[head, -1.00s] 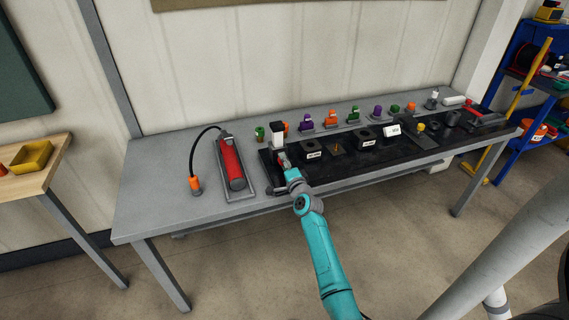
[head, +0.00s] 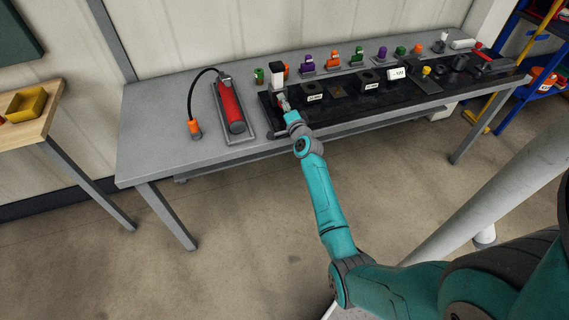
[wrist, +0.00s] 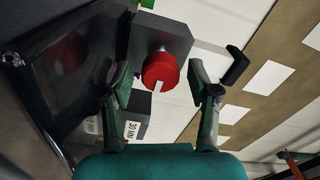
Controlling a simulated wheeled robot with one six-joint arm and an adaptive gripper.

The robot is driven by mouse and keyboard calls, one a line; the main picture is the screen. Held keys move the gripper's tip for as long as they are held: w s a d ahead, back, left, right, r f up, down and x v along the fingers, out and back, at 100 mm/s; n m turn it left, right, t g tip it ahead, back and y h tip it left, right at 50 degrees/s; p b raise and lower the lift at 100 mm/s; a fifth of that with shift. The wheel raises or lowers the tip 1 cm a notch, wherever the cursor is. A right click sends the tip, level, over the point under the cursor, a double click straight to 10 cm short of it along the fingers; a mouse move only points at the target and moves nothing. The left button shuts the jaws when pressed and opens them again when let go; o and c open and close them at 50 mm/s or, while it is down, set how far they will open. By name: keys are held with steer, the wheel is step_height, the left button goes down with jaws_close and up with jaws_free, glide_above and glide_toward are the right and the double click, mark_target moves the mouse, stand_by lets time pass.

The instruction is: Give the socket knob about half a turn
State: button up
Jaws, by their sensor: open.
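A red round knob (wrist: 160,70) with a white mark on its face shows in the wrist view, mounted on a dark grey block (wrist: 172,38). My gripper (wrist: 163,84) is open, one finger to each side of the knob in the picture, with gaps between. The knob appears just ahead of the fingertips; I cannot tell the exact depth. In the head view my gripper (head: 283,102) is at the left end of the black panel (head: 330,112) on the bench, and I cannot make out the knob there.
A red cylinder (head: 230,105) on a grey tray and an orange-tipped hose (head: 194,128) lie to the left on the grey bench (head: 150,150). A white block (head: 277,76) stands close behind my gripper. Several coloured fittings and labelled black blocks line the bench to the right.

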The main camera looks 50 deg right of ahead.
steer(key=n, duration=0.7)
steer(key=shift+n, duration=0.4)
steer(key=n, duration=0.4)
steer(key=shift+s+a+n, duration=0.2)
steer(key=shift+s+n, duration=0.05)
steer(key=shift+n, duration=0.05)
steer(key=v, duration=1)
steer(key=s+a+f+y, duration=0.1)
steer(key=s+a+f, duration=0.2)
steer(key=s+a, duration=0.2)
steer(key=s+a+f+n+y, duration=0.1)
steer(key=s+a+f, duration=0.2)
steer(key=a, duration=0.9)
steer(key=shift+s+a+f+n, duration=0.15)
steer(key=shift+s+f+n, duration=0.2)
steer(key=shift+s, duration=0.65)
steer(key=shift+f, duration=0.1)
